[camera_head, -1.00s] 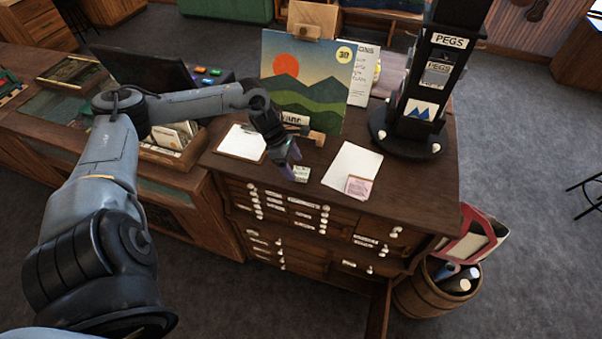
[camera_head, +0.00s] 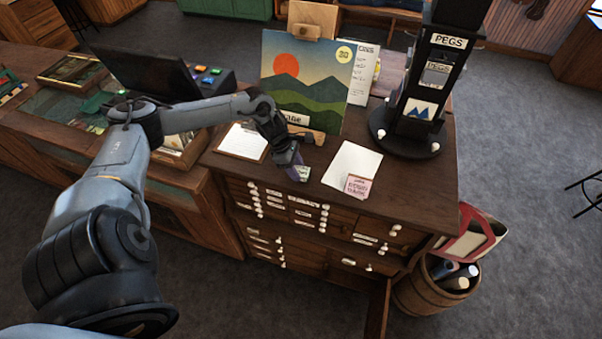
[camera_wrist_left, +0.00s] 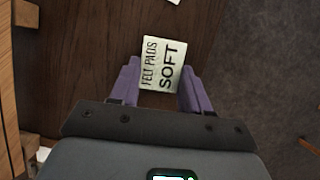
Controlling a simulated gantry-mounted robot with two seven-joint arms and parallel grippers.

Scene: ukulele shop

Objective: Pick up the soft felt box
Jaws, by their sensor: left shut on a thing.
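The soft felt box (camera_wrist_left: 162,66) is a small pale box lettered "FELT PADS SOFT". In the left wrist view it sits between the two purple fingers of my left gripper (camera_wrist_left: 160,84), which is shut on it. In the head view the box (camera_head: 304,173) shows at the fingertips of my left gripper (camera_head: 296,170), over the front part of the wooden drawer cabinet top (camera_head: 320,190). Part of the box is hidden by the gripper. I cannot tell whether it still touches the top. My right gripper is not in view.
A white sheet (camera_head: 352,163) and a pink box (camera_head: 358,186) lie to the right. A clipboard (camera_head: 242,142) lies to the left. A landscape picture (camera_head: 312,90) stands behind. The black pegs stand (camera_head: 415,110) rises at the right. The cabinet's front edge is close.

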